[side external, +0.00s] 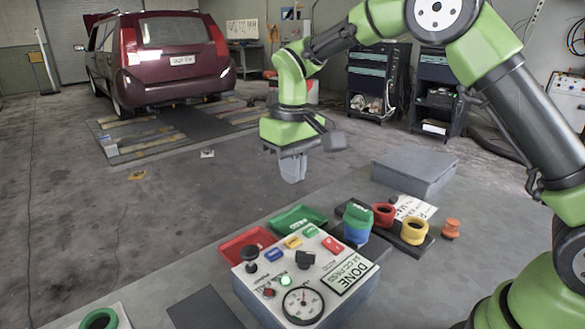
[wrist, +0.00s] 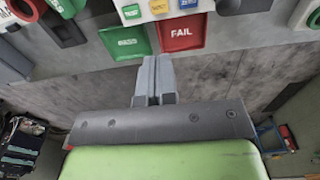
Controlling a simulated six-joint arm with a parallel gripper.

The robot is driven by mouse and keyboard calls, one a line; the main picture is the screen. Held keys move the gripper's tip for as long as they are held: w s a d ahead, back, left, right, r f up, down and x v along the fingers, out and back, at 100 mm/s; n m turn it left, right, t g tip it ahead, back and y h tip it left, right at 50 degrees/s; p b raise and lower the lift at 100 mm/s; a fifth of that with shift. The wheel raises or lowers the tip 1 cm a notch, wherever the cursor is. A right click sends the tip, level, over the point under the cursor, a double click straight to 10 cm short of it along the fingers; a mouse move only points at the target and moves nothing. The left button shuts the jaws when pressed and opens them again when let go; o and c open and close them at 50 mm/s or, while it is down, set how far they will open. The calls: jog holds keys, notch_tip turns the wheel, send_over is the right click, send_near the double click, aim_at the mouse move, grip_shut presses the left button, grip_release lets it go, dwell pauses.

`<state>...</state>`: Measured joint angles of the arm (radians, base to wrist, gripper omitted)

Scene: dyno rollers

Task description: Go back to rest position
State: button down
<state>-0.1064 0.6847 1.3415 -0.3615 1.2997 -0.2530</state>
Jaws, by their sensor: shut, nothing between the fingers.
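My gripper (side external: 292,170) hangs in the air above the far edge of the table, fingers pointing down. It is shut with nothing between the fingers. In the wrist view its closed fingers (wrist: 152,80) point toward the green PASS tray (wrist: 127,41) and the red FAIL tray (wrist: 183,32). Both trays look empty in the wrist view. The side external view also shows the green tray (side external: 299,216) and the red tray (side external: 247,243) behind the control panel.
The control panel (side external: 290,262) has buttons, a lit green light, a dial and a DONE label. To its right stand a blue-green cup stack (side external: 357,224), a red ring (side external: 384,214), a yellow ring (side external: 414,231) and an orange spool (side external: 450,229). A grey block (side external: 414,170) lies at the back.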

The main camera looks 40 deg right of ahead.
jog(key=shift+r, duration=0.1)
dwell(0.3)
jog(key=s+d+r+m+t+y, duration=0.1)
jog(key=s+r+m+t, duration=0.15)
jog(key=s+r, duration=0.85)
jog(key=s+m+t+y, duration=0.1)
jog(key=s+t, duration=0.3)
jog(key=s, duration=0.8)
jog(key=shift+d, duration=0.15)
